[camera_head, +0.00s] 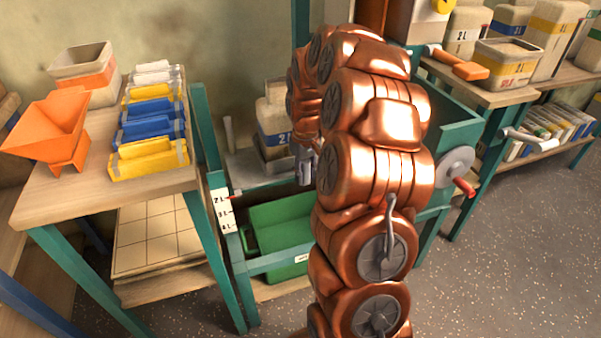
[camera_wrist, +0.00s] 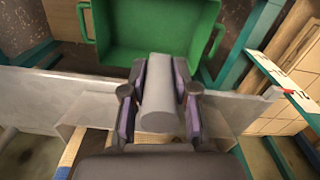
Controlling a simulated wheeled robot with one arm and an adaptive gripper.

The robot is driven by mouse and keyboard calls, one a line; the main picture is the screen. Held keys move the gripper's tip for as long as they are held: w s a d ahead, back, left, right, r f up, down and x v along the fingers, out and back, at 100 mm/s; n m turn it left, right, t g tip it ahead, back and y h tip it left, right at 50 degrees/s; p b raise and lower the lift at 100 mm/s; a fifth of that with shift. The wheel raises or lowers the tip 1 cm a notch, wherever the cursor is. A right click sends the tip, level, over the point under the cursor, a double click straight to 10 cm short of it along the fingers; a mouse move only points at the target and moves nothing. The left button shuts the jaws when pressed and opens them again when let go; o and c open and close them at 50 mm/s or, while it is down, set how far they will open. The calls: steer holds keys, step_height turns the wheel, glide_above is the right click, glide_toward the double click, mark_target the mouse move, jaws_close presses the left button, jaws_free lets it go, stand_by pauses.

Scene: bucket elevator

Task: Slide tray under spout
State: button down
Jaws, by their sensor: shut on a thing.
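A flat grey metal tray or plate (camera_head: 243,167) lies across the teal frame, and a long stretch of it shows in the wrist view (camera_wrist: 45,98). My gripper (camera_head: 304,168) is low at the frame, partly behind my copper arm. In the wrist view, my gripper (camera_wrist: 160,100) is shut on a grey cylindrical handle (camera_wrist: 158,95), with a finger on each side. How the handle joins the plate is hidden. A green bin (camera_head: 285,222) with side handles is below in the frame; it also shows in the wrist view (camera_wrist: 155,35). I cannot make out the spout.
A scale with a red marker (camera_head: 223,212) is on the left post. A crank wheel (camera_head: 455,165) is at right. Floor at right is clear.

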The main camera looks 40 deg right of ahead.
steer(key=c, duration=0.9)
jaws_free()
step_height(320, 180, up, 12)
